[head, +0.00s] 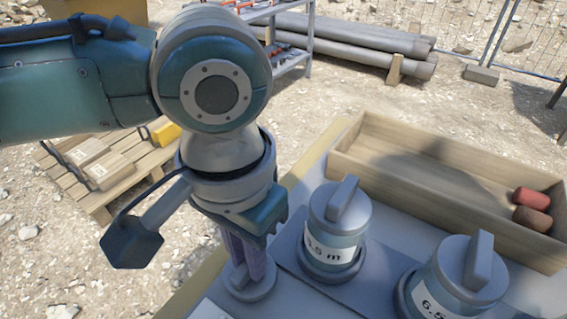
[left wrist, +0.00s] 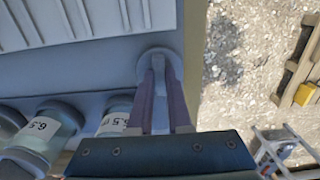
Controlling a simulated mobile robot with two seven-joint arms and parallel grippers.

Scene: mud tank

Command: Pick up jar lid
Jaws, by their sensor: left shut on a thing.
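My left gripper (head: 247,268) points down near the table's left edge, its fingers shut on the upright grip of a round grey jar lid (head: 262,291). In the left wrist view the gripper (left wrist: 160,85) has the lid (left wrist: 157,53) between its fingertips. The lid is at or just above the table top; I cannot tell if it touches. A grey-blue jar (head: 333,262) with a white label stands right of the gripper, a lid (head: 340,203) on it. A second lidded jar (head: 455,290) stands at the lower right. My right gripper is not in view.
A long wooden tray (head: 400,190) lies behind the jars, with two reddish cylinders (head: 531,197) at its right end. The table edge (head: 300,185) is close left of the gripper. A pallet (head: 100,200) and pipes (head: 350,50) are on the ground beyond.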

